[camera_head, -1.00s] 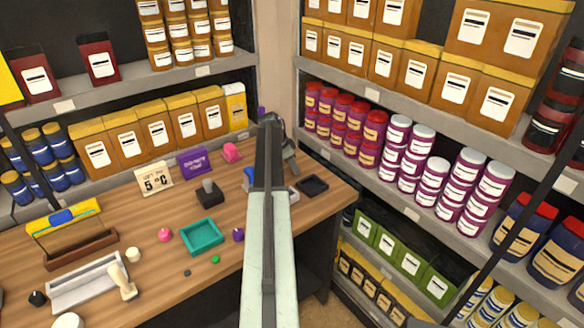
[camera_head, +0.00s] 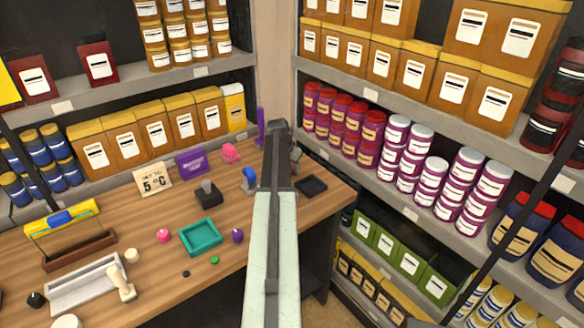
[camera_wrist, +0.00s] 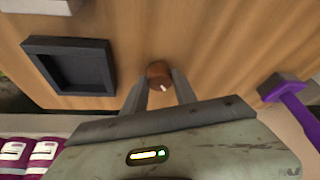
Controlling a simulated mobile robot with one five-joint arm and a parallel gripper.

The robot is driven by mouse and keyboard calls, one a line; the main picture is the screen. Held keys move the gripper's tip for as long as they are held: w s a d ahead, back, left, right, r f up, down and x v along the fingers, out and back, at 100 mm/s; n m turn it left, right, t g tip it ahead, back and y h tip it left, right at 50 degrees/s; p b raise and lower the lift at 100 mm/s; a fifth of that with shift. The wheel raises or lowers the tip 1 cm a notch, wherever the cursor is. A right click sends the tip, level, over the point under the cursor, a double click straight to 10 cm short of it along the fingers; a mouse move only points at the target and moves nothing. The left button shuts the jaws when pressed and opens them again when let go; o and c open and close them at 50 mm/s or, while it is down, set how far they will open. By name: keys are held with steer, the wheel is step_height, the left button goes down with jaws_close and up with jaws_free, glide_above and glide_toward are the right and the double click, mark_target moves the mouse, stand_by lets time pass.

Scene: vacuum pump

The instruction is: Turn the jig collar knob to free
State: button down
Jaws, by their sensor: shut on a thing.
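A round brown knob (camera_wrist: 159,72) with a short white mark on its face shows in the wrist view, over the wood worktop. My gripper (camera_wrist: 161,88) has one finger on each side of it and is shut on it. In the head view my pale green arm runs up the middle, and its dark far end (camera_head: 280,135) is over the back right of the bench. The arm hides the knob there. I see no label by the knob to tell its setting.
A dark square tray (camera_wrist: 73,66) lies beside the knob; the head view also shows it (camera_head: 312,186). A purple-handled tool (camera_wrist: 297,105) is on the other side. A blue item (camera_head: 249,181), a black block with a grey lever (camera_head: 208,195) and a teal tray (camera_head: 201,237) are on the bench.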

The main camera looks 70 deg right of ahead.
steer(key=n+t, duration=0.1)
steer(key=n, duration=0.3)
steer(key=n+t, duration=0.1)
steer(key=n, duration=0.1)
steer(key=shift+s+t, duration=0.3)
steer(key=n+t+y, duration=0.1)
steer(key=n, duration=0.4)
steer(key=shift+d, duration=0.15)
steer(key=shift+t, duration=0.3)
steer(key=c, duration=1)
jaws_free()
steer(key=shift+s, duration=0.1)
steer(key=p+v, duration=0.7)
steer(key=shift+r, duration=0.4)
